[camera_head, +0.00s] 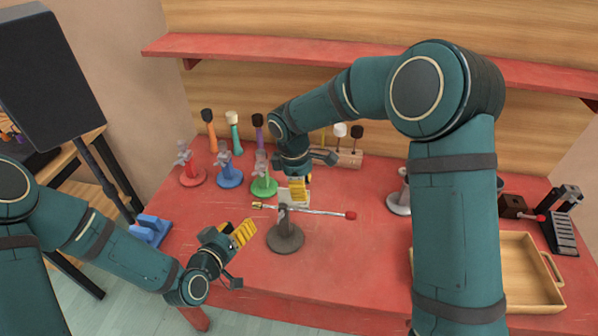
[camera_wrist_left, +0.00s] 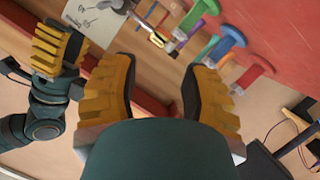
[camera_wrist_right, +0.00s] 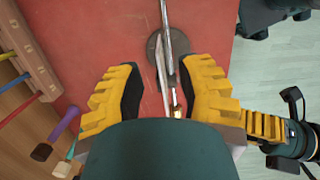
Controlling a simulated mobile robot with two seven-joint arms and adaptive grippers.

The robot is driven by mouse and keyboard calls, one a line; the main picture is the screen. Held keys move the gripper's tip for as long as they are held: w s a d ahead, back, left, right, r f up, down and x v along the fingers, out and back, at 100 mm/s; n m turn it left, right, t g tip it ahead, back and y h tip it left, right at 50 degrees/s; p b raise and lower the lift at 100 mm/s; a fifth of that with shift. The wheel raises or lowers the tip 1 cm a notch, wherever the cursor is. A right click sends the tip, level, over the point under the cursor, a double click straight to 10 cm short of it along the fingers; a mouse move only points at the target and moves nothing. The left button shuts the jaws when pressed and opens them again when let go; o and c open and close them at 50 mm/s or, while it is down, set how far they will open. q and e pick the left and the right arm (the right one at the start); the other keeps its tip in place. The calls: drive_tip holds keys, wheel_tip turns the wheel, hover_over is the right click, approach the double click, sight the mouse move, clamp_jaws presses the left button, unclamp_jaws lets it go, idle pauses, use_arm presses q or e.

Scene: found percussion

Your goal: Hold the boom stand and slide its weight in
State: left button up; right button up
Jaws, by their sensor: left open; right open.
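The boom stand has a round dark grey base (camera_head: 285,239), which also shows in the right wrist view (camera_wrist_right: 156,47). Its thin boom (camera_head: 318,212) lies nearly level, with a red tip (camera_head: 351,215) at the right end. A brass-coloured weight (camera_head: 258,205) is at the left end; it also shows in the right wrist view (camera_wrist_right: 175,108). My left gripper (camera_head: 243,234) is open and empty, left of the stand's post. My right gripper (camera_head: 298,190) is open behind the post; in its wrist view the brass end lies between the fingers, but contact cannot be told.
Red (camera_head: 192,177), blue (camera_head: 229,177) and green (camera_head: 264,186) stands are at the back left. A rack of mallets (camera_head: 349,159) is behind. A wooden tray (camera_head: 535,300) is at the right. The red table front is clear.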

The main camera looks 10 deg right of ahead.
sight(305, 204)
drive_tip(key=shift+s+d+f, duration=0.1)
drive_tip(key=shift+d+f, duration=0.05)
drive_tip(key=shift+f, duration=0.85)
drive_tip(key=shift+s+d+f, duration=0.1)
drive_tip(key=shift+d+f, duration=0.05)
drive_tip(key=shift+f, duration=0.85)
drive_tip(key=shift+d+f, duration=0.15)
drive_tip(key=shift+f, duration=0.85)
clamp_jaws()
